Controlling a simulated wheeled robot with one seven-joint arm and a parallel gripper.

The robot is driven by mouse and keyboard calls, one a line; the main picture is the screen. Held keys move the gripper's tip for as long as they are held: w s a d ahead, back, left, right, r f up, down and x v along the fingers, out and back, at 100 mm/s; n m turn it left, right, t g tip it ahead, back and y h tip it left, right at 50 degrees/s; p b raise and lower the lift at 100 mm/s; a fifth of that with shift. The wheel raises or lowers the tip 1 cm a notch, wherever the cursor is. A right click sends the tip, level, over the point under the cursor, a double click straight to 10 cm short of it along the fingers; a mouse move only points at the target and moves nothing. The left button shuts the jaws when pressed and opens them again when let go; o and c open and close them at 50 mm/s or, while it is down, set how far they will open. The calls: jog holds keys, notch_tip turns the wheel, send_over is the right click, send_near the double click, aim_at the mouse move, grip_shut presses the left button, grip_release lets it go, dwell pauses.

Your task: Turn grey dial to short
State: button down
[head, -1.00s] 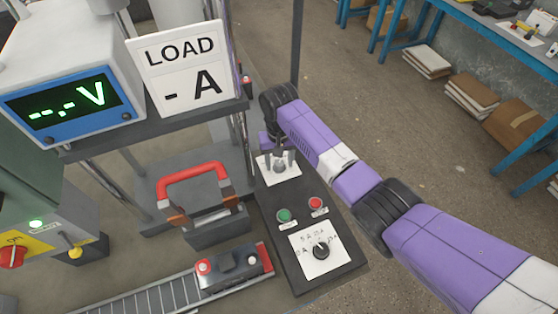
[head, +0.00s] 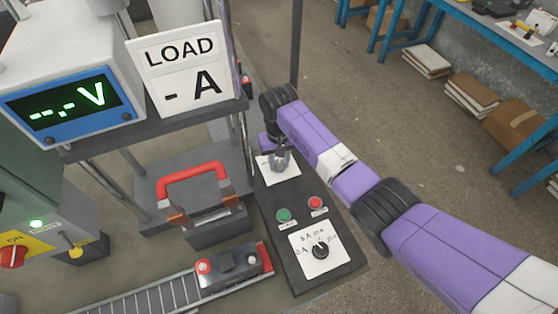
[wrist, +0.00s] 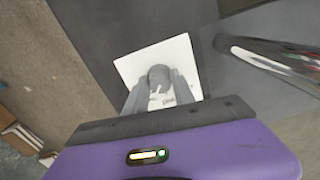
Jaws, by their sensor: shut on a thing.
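The grey dial (wrist: 159,79) sits on a white label plate (wrist: 128,66) and shows a light pointer mark on its face. In the head view the same dial plate (head: 265,172) is at the far end of the dark control panel (head: 276,232), and the dial is mostly hidden by the fingers. My gripper (wrist: 160,92) is over the dial with one finger on each side, shut on it; it also shows in the head view (head: 281,158). The label words are too small or covered to read.
A metal post (wrist: 270,50) stands close beside the dial. A red-handled clamp (head: 195,190) and a battery (head: 235,270) are to the left.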

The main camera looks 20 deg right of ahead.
aim_at(279, 162)
jog(key=n, duration=0.4)
jog(key=shift+r+p, duration=0.1)
jog(key=shift+p, duration=0.3)
jog(key=n, duration=0.4)
jog(key=shift+n, duration=0.3)
jog(key=n, duration=0.4)
jog(key=shift+p, duration=0.35)
jog(key=shift+n, duration=2.3)
jog(key=c, duration=1.1)
grip_release()
jog(key=shift+o, duration=0.2)
jog(key=shift+r, duration=3.85)
